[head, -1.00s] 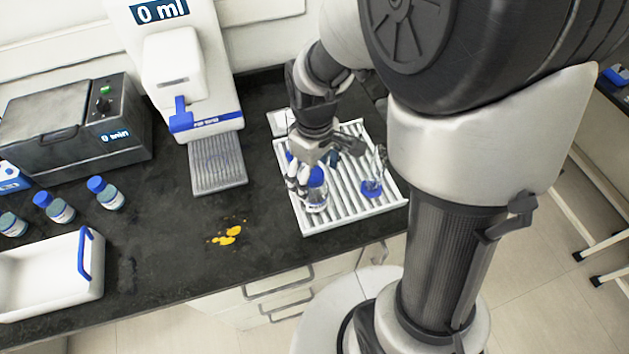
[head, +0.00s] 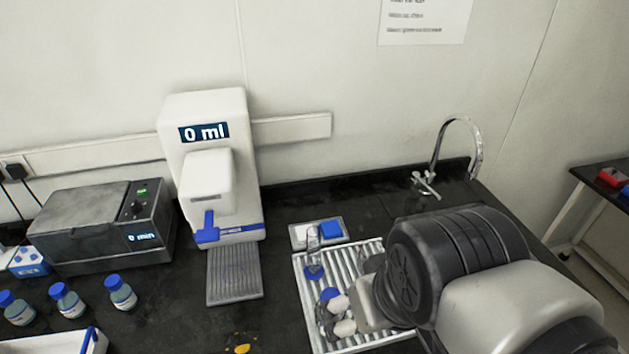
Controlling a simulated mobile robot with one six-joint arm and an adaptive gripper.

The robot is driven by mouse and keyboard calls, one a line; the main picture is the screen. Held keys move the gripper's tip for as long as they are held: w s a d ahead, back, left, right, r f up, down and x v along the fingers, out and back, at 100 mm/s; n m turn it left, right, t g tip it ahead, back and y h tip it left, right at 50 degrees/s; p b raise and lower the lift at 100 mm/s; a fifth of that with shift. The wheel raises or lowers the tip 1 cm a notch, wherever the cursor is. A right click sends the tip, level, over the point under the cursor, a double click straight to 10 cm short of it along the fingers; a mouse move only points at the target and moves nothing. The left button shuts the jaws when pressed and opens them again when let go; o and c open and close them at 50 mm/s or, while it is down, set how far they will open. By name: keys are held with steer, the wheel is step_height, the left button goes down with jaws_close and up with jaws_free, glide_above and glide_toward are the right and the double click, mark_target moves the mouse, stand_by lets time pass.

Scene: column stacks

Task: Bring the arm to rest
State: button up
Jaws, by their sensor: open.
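My arm fills the lower right of the head view, with a large black joint in front of the rack. My gripper (head: 342,316) shows in part at the left end of the arm. Its two pale fingertips are apart, over or in front of the ribbed white rack (head: 299,291). A clear bottle with a blue cap (head: 329,295) stands on the rack just beside the fingertips; touching or apart cannot be told. Nothing is seen held between them. The rest of the gripper is hidden or merges with the arm.
A clear flask with blue content (head: 313,271) stands at the rack's back left. Behind it is a small tray (head: 298,236) with a blue square. A dispenser (head: 208,150) reads "0 ml"; a grey heater (head: 100,228) reads "0 min". Blue-capped bottles (head: 67,300), a yellow spill (head: 242,349) and a tap (head: 470,140) also show.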

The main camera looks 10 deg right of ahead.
steer(key=shift+s+r, duration=0.15)
steer(key=shift+s, duration=0.4)
steer(key=shift+f+b, duration=0.6)
